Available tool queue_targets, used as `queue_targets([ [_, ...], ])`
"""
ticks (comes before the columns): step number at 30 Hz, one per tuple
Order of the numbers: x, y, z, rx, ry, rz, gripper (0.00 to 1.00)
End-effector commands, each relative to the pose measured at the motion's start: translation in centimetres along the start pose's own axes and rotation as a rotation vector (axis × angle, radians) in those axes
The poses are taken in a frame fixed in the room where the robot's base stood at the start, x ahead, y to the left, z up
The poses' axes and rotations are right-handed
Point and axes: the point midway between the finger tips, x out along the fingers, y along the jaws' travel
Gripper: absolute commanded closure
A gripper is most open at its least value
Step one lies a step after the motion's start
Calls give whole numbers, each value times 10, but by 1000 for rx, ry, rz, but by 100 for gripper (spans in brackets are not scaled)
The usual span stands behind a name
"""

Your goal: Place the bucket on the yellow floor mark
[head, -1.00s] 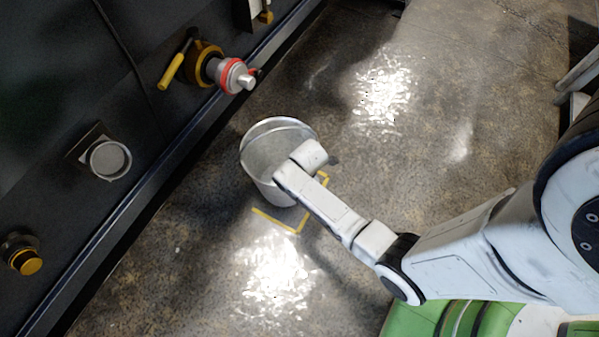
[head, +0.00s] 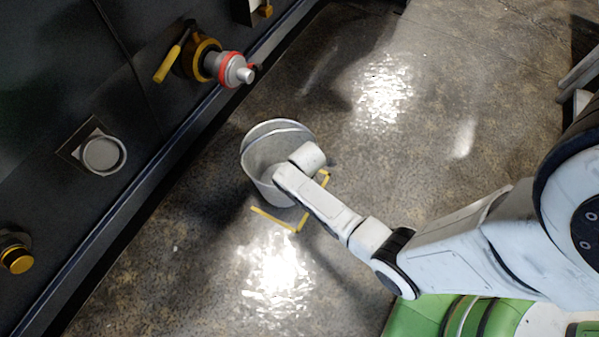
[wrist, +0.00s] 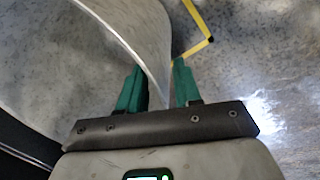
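The grey metal bucket (head: 262,165) is open-topped, left of centre in the head view, its mouth facing up and slightly tilted. My gripper (wrist: 160,85) has two green fingers, one on each side of the bucket wall (wrist: 135,30) in the wrist view, and appears shut on it. In the head view my wrist hides the fingers. The yellow floor mark (head: 272,218) shows as corner lines below and right of the bucket; a part also shows in the wrist view (wrist: 197,18). The bucket covers part of the mark. I cannot tell whether its base touches the floor.
A dark machine wall (head: 60,90) runs along the left, with a red-ringed valve (head: 230,68), a round grey fitting (head: 103,155) and a yellow knob (head: 17,260) sticking out. The concrete floor (head: 430,110) is clear to the right of the bucket. Metal bars (head: 580,75) stand at the right edge.

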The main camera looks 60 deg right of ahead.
Motion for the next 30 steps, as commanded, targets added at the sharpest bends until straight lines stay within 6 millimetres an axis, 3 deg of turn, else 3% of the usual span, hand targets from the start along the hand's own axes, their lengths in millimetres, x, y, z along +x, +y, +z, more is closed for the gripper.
queue_targets([
  [11, -9, 0, 0, 0, 0, 0, 64],
  [24, -93, 1, 0, -1, 0, 1, 64],
  [30, -117, 1, 0, 0, 0, 0, 64],
])
